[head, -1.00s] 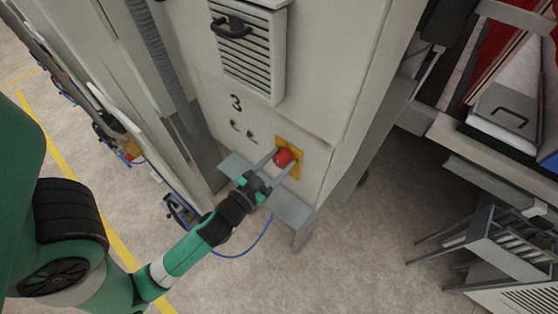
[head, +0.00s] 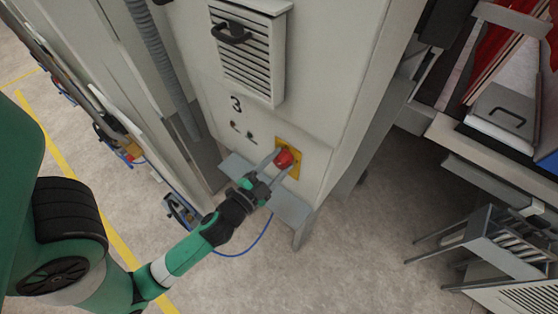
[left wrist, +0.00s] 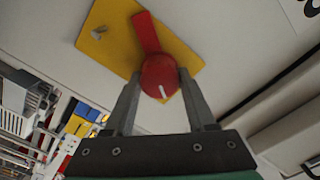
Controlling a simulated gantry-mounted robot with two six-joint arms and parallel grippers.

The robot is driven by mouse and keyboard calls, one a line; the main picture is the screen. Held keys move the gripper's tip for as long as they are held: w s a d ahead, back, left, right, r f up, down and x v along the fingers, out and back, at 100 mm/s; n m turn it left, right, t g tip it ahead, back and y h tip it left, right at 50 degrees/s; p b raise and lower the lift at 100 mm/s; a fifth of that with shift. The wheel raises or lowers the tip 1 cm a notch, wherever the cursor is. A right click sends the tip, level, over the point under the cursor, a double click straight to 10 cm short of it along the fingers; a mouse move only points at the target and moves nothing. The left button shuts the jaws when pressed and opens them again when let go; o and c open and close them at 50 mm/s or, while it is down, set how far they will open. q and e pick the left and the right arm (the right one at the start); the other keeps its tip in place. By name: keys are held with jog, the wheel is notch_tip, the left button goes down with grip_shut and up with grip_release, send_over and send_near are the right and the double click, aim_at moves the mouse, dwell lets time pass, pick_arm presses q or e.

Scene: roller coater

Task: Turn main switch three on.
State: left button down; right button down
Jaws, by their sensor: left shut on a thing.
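The main switch is a red rotary knob (head: 284,158) on a yellow plate (head: 296,170), low on the front of the cabinet marked 3 (head: 236,104). In the left wrist view the red knob (left wrist: 159,76) has a long red handle and a white mark on its round face, and the yellow plate (left wrist: 110,42) lies behind it. My left gripper (head: 280,168) is shut on the red knob, with one finger on each side, as the left wrist view (left wrist: 158,92) also shows. My right gripper is not in view.
A vented panel with a black handle (head: 231,32) is above the switch. Two small controls (head: 242,130) sit left of it. A grey ledge (head: 290,207) juts out below. A metal rack (head: 490,235) stands at the right, with open floor between.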

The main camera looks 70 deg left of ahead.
pick_arm(q)
jog(key=m+p, duration=0.1)
jog(key=m, duration=0.4)
jog(key=shift+m, duration=0.3)
jog(key=m+p, duration=0.1)
jog(key=m, duration=0.4)
jog(key=shift+f+m, duration=0.1)
jog(key=shift+m, duration=0.3)
jog(key=shift+c, duration=1.1)
grip_release()
